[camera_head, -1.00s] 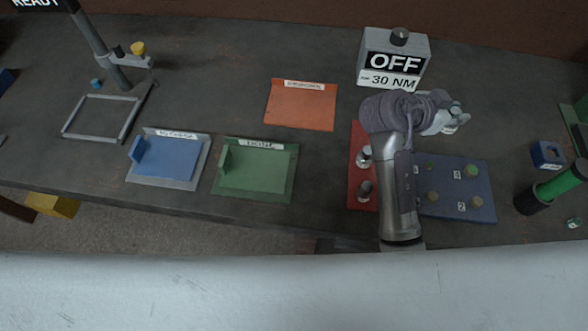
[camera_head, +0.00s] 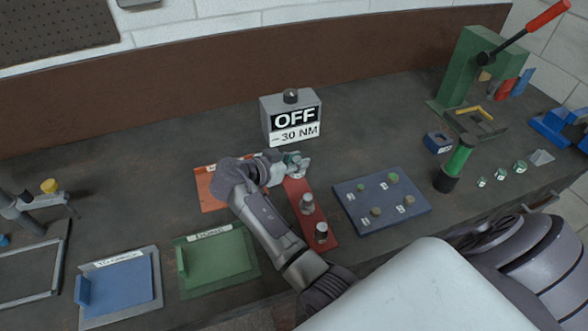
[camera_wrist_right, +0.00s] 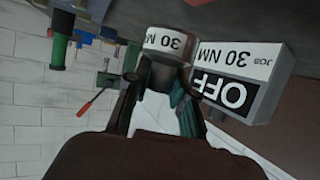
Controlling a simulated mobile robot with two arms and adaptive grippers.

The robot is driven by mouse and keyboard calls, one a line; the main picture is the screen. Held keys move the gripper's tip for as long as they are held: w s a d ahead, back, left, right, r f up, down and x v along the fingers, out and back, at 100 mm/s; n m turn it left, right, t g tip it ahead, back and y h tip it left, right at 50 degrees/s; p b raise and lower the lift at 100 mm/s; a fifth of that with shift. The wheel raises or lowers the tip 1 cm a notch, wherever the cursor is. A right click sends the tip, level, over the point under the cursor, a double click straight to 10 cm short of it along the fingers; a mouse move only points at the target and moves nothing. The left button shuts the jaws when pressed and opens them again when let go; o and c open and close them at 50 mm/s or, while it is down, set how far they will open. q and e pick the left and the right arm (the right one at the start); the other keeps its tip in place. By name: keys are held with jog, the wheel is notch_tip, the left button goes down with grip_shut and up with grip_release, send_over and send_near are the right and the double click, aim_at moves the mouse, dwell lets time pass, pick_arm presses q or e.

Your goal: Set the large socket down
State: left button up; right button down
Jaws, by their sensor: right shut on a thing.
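My right gripper (camera_head: 294,160) is at the far end of the narrow red board (camera_head: 318,222). Two other metal sockets (camera_head: 307,203) stand upright on the board's nearer part. My left gripper is not in view.
The grey box (camera_head: 292,118) reading OFF and 30 NM stands just behind the gripper. An orange mat (camera_head: 208,190) lies left of it, partly behind my arm. A blue board (camera_head: 382,200) with several pegs lies right. A green-and-black cylinder (camera_head: 453,166) stands farther right.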

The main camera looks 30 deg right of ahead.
aim_at(290, 174)
jog(key=shift+w+a+f, duration=0.15)
jog(key=shift+a, duration=0.05)
jog(key=shift+f, duration=0.4)
notch_tip(290, 174, down, 2)
jog(key=shift+d+f+p, duration=0.1)
jog(key=shift+f+p, duration=0.1)
jog(key=shift+p, duration=0.5)
jog(key=shift+f, duration=0.45)
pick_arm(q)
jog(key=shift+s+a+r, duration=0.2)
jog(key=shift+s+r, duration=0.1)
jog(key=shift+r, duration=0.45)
pick_arm(e)
jog(key=shift+f, duration=0.15)
jog(key=c, duration=1)
grip_release()
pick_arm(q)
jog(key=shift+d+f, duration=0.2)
